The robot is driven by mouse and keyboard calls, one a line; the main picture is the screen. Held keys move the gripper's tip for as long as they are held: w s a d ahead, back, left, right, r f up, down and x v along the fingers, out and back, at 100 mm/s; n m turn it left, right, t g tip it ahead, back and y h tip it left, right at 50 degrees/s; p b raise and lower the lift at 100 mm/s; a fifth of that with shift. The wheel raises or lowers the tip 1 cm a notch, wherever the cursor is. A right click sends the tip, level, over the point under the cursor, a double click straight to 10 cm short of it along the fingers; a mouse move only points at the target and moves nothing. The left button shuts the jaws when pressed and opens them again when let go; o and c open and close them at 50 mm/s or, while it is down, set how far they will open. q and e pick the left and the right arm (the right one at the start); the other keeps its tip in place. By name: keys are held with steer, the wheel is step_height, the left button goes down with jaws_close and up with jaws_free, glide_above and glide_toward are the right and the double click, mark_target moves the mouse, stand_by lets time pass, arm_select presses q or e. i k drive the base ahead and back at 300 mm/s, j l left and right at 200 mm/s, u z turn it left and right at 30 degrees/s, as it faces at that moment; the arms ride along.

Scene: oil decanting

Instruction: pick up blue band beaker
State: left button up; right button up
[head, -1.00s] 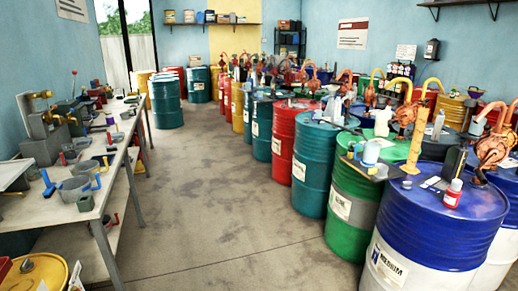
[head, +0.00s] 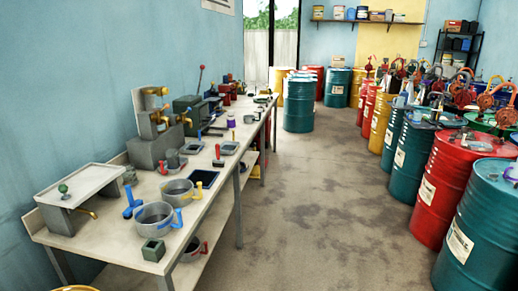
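No beaker with a clear blue band can be made out. On the workbench (head: 218,200) at the left stand two grey round pots, a nearer one (head: 153,217) and one just behind it (head: 177,190). Yellow and blue handle-like parts show at their right side; which part belongs to which pot I cannot tell. A small blue upright item (head: 130,203) stands left of the pots. Neither of my grippers is in view.
A small raised stand (head: 80,188) and a grey block with brass fittings (head: 155,150) are on the bench. A small green-grey box (head: 153,250) sits at its front edge. Teal drums (head: 480,225) and a red drum (head: 443,188) line the right. The concrete floor (head: 315,210) between is clear.

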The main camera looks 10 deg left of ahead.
mark_target(173, 159)
steer(key=i+l+u, duration=0.15)
steer(key=i+u, duration=0.3)
steer(key=i+l+u, duration=0.2)
steer(key=u, duration=0.2)
steer(key=i+l+u, duration=0.6)
steer(key=l+u, duration=0.25)
steer(key=i+l+u, duration=0.15)
steer(key=l+u, duration=0.3)
